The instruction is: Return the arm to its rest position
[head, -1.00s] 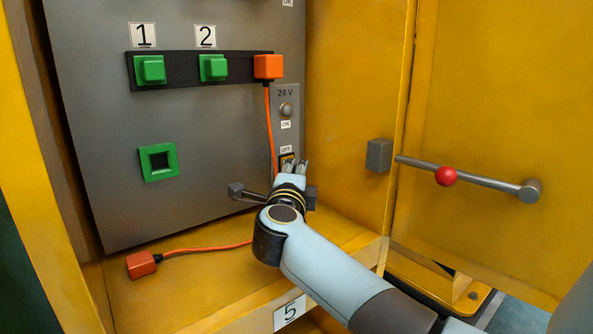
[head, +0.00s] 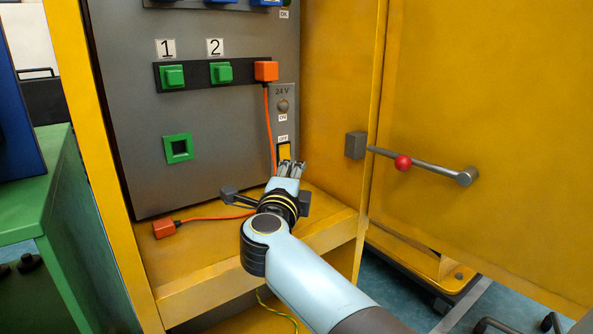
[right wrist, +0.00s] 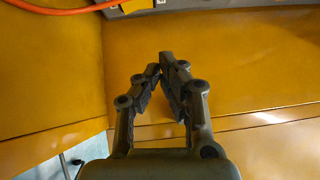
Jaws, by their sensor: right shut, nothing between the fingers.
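My right arm reaches up from the bottom of the head view. Its gripper (head: 290,170) is just below and in front of the yellow switch (head: 284,151) marked OFF on the 24 V panel (head: 284,93). In the right wrist view the fingers of this gripper (right wrist: 165,68) come together at the tips, with nothing held. Yellow cabinet surfaces lie beyond them. I cannot tell whether the fingertips touch the switch. My left gripper is not in view.
An orange plug (head: 266,71) sits at the right end of the black strip (head: 198,76). Its cable runs down behind my gripper. Another orange plug (head: 164,229) lies on the yellow ledge (head: 320,236). The open door carries a grey rod handle with a red ball (head: 403,162).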

